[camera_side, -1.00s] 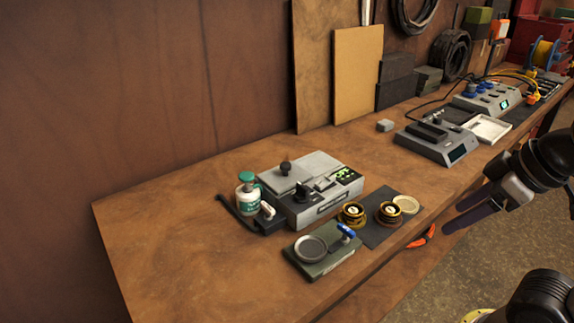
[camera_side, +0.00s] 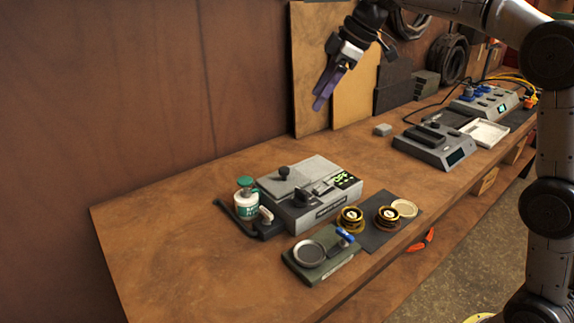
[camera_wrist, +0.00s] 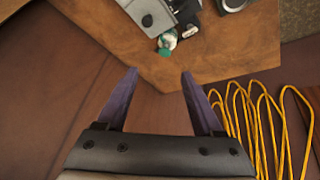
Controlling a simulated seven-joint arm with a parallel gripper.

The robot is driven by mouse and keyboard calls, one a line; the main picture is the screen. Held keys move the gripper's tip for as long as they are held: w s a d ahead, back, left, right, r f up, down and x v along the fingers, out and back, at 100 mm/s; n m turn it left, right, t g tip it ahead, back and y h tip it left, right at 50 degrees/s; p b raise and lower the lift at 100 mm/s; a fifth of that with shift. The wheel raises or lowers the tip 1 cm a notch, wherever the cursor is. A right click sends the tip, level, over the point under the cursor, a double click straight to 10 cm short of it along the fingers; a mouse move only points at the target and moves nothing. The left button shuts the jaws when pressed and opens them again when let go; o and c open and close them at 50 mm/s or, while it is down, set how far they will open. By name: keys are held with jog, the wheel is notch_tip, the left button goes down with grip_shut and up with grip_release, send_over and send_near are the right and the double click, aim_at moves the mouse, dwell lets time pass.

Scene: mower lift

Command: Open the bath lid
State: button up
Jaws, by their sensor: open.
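The bath is a grey box-shaped unit (camera_side: 318,208) on the bench, with a control panel showing green marks at its right. Its flat grey lid (camera_side: 288,182) lies shut on top and carries a dark round knob (camera_side: 283,172). In the wrist view the lid's knob (camera_wrist: 147,20) shows at the top edge, with the unit partly cut off. My gripper (camera_side: 319,106) is open and empty, high above and behind the unit, near the wall boards. In the wrist view its purple fingers (camera_wrist: 159,72) are spread apart with nothing between them.
A white bottle with a green cap (camera_side: 247,199) stands just left of the unit. A green plate with a round dish (camera_side: 311,255) and brass-coloured pots (camera_side: 351,219) stand in front. A second grey device (camera_side: 434,146) is further right. The left bench is clear.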

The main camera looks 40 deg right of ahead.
jog(key=w+d+f, duration=0.2)
jog(key=w+f, duration=0.3)
jog(key=g, duration=0.2)
send_near(285, 168)
jog(key=shift+m, duration=0.4)
jog(key=x, duration=0.8)
jog(key=shift+a+f, duration=0.2)
jog(key=shift+f, duration=0.05)
jog(key=shift+s, duration=0.1)
grip_shut()
